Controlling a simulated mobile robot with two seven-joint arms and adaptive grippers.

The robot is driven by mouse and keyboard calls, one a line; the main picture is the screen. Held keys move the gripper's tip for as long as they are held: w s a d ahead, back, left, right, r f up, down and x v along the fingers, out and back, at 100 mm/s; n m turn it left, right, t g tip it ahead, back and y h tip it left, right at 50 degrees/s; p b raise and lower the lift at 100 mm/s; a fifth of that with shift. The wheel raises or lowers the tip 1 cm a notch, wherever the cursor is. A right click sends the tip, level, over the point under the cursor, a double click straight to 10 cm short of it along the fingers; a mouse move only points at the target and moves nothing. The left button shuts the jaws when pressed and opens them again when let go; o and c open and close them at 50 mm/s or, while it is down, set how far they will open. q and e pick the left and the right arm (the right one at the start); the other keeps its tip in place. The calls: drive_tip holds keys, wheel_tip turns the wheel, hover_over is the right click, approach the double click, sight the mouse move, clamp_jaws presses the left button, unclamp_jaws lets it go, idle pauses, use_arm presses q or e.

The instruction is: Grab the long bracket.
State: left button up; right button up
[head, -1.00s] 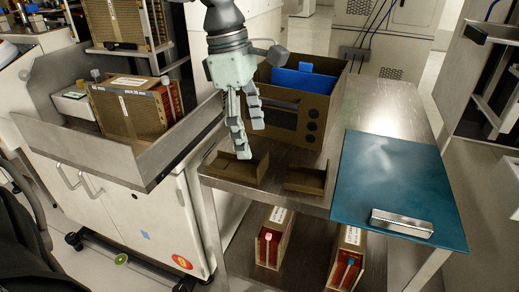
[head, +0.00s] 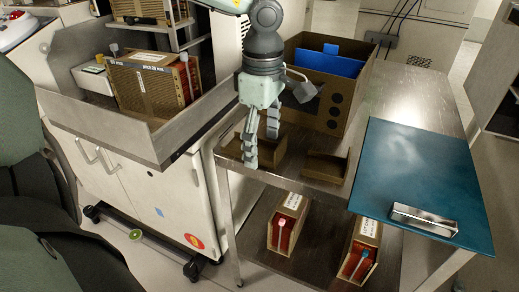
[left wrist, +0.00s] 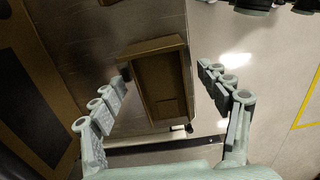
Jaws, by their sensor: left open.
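Two brown brackets lie on the metal cart top in the head view. The left one (head: 231,147) looks longer and I take it as the long bracket; the shorter one (head: 325,167) lies to its right. My left gripper (head: 262,150) points down over the left bracket, open, its fingers hiding part of it. In the left wrist view a brown bracket (left wrist: 158,85) lies between the spread fingers of my left gripper (left wrist: 162,77), with nothing held. My right gripper is not in view.
A brown box (head: 325,95) with a blue panel stands behind the brackets. A blue mat (head: 415,165) with a silver handle-like piece (head: 424,219) covers the cart's right side. Red-and-brown cases (head: 288,225) stand on the lower shelf. A white cabinet (head: 140,190) stands left.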

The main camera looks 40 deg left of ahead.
use_arm(q)
drive_tip(key=shift+c, duration=0.6)
drive_tip(key=c, duration=1.2)
